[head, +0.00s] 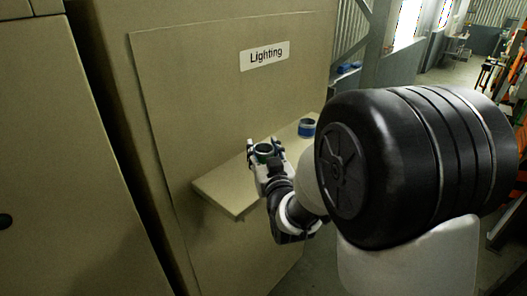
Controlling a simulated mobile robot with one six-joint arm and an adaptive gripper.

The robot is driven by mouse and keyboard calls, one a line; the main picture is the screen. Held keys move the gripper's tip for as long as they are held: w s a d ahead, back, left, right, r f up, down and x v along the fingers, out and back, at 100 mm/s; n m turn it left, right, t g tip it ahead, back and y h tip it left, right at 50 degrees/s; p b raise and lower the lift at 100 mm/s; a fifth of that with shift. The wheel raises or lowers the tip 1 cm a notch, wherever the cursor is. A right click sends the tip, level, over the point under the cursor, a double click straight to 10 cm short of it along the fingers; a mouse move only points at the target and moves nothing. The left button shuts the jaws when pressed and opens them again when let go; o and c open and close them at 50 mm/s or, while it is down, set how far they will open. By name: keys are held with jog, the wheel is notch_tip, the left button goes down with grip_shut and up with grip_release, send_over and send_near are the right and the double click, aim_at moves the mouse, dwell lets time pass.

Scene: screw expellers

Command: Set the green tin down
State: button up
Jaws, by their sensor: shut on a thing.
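My gripper (264,152) is at the shelf on the cabinet front, with its fingers on both sides of a small open-topped round tin (263,149). It is shut on this tin, which looks dark green with a pale rim. The tin appears upright. My gripper hides its lower part, so I cannot tell whether it touches the shelf. The beige shelf (222,190) sticks out from the panel below the "Lighting" label. My arm covers part of its right side.
A blue tin (307,128) stands at the shelf's far right end. The tall beige cabinet panel (200,90) rises directly behind the shelf. The shelf's left part is clear. Another cabinet (45,150) stands at the left. A grey post and open floor lie to the right.

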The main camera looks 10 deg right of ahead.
jog(key=shift+f, duration=0.1)
jog(key=o, duration=0.7)
jog(key=shift+f, duration=0.1)
jog(key=o, duration=0.4)
jog(key=shift+o, duration=0.2)
jog(key=shift+r, duration=0.2)
